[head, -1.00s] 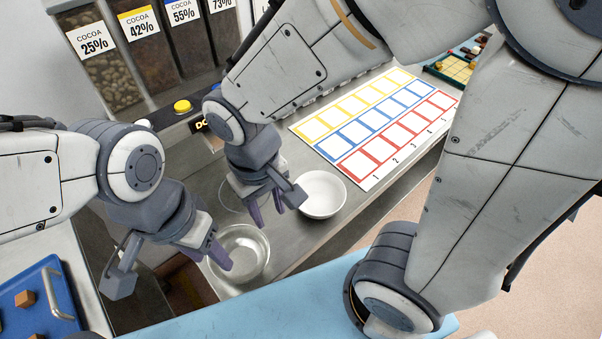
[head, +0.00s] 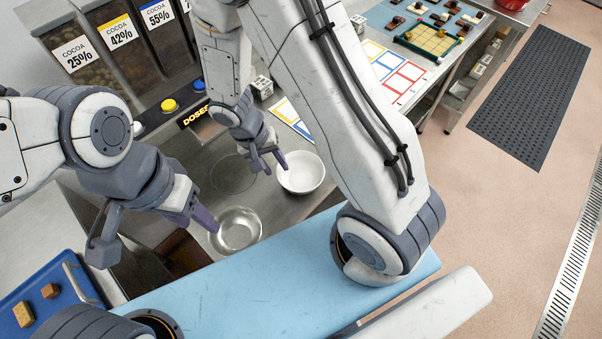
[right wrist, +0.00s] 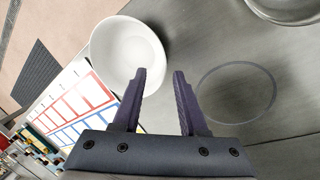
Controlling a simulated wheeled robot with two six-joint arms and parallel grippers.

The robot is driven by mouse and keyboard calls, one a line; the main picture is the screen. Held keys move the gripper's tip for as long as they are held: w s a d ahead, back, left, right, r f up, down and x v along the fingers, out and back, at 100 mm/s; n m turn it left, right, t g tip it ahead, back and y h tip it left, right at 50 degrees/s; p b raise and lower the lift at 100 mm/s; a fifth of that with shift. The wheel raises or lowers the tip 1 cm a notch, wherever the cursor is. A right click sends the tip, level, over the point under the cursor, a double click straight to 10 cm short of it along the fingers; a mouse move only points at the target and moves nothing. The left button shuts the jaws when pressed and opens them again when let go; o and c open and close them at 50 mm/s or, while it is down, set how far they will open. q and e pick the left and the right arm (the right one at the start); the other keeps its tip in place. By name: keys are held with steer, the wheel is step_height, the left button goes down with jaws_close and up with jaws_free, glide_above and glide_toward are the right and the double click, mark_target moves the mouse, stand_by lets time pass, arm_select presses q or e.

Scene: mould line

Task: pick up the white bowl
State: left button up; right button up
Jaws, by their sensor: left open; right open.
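The white bowl (head: 303,174) stands upright and empty on the steel counter in the head view. It also shows in the right wrist view (right wrist: 125,50), at upper left, just beyond the left fingertip. My right gripper (head: 271,169) is open and empty beside the bowl's left side in the head view. Its two fingers show apart in the right wrist view (right wrist: 160,72); the left fingertip overlaps the bowl's near rim in the picture, and I cannot tell whether they touch. My left gripper (head: 196,222) is open and empty, left of a metal bowl.
The metal bowl (head: 237,230) stands on the counter in front of the white bowl. A circle (right wrist: 236,92) is marked on bare counter. A colour-grid sheet (head: 400,78) lies behind. Cocoa bins (head: 105,55) and a yellow button (head: 170,105) stand at back left.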

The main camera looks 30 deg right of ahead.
mark_target(278, 172)
steer(key=x, duration=0.4)
steer(key=shift+w+a+f, duration=0.1)
steer(key=shift+f, duration=0.2)
jaws_close()
stand_by(1.1)
